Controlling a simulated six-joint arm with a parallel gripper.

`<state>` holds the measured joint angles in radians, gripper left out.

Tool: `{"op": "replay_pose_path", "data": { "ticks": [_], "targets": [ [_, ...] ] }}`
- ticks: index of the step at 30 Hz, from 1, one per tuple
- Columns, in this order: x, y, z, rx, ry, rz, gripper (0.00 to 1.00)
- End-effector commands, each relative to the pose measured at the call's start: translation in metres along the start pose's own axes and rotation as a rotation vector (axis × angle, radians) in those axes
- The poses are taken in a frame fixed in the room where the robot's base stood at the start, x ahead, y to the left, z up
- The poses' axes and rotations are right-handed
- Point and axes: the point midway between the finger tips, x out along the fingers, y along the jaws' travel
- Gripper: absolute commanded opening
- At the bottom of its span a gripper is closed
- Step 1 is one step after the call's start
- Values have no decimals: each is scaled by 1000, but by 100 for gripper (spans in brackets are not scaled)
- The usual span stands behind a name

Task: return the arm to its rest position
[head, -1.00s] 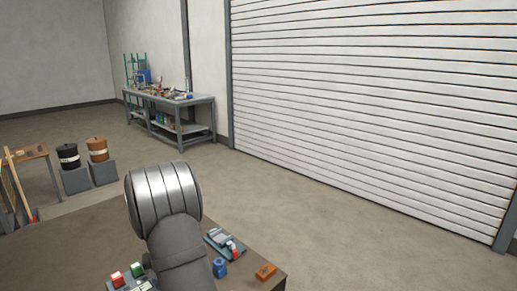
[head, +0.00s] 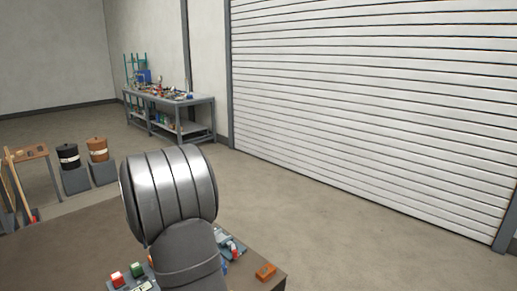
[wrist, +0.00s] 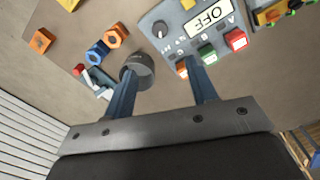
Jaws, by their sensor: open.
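My gripper (wrist: 162,68) shows in the wrist view with its two blue fingers spread apart and nothing between them. It hangs above a brown bench top (wrist: 60,65), which also shows in the head view (head: 62,245). In the head view my arm stands over the bench, and my gripper cannot be made out there. A dark grey round part (wrist: 142,66) appears behind the left fingertip; I cannot tell the gap between them.
A control box (wrist: 182,22) with an OFF display, a knob and coloured buttons lies beyond the fingers. A blue ring (wrist: 97,53), an orange nut (wrist: 116,37) and an orange block (wrist: 41,41) lie left. A shelved workbench (head: 170,112) stands far back.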

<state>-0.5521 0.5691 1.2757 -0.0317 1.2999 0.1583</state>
Motion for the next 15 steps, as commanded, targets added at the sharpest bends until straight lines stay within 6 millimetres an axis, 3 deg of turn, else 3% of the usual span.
{"op": "replay_pose_path", "data": {
  "ticks": [1, 15],
  "targets": [
    [-11, 0, 0, 0, 4, -1, 52],
    [90, 0, 1, 0, -6, 1, 52]
  ]
}}
